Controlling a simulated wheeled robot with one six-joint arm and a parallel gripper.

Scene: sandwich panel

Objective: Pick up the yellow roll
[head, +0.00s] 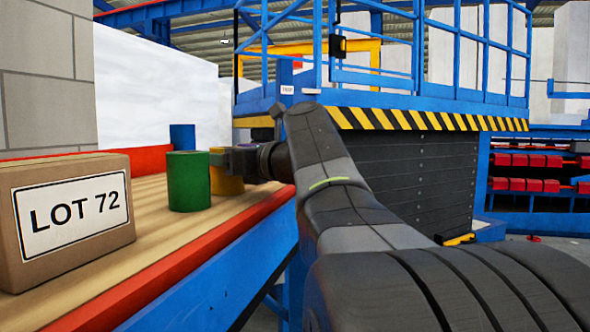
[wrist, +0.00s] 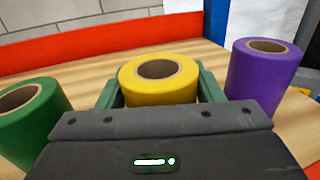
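The yellow roll (wrist: 158,88) stands upright on the wooden table top, between the two green fingers of my gripper (wrist: 156,84) in the wrist view. The fingers are spread on either side of it; whether they touch it is hard to see. In the head view the yellow roll (head: 227,184) is partly hidden behind the green roll and my gripper (head: 222,158).
A green roll (head: 188,182) stands close on the left, and a purple roll (wrist: 262,72) on the right in the wrist view. A blue roll (head: 182,137) stands behind. A LOT 72 box (head: 66,212) sits at the front left. Red edging (head: 150,282) borders the table.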

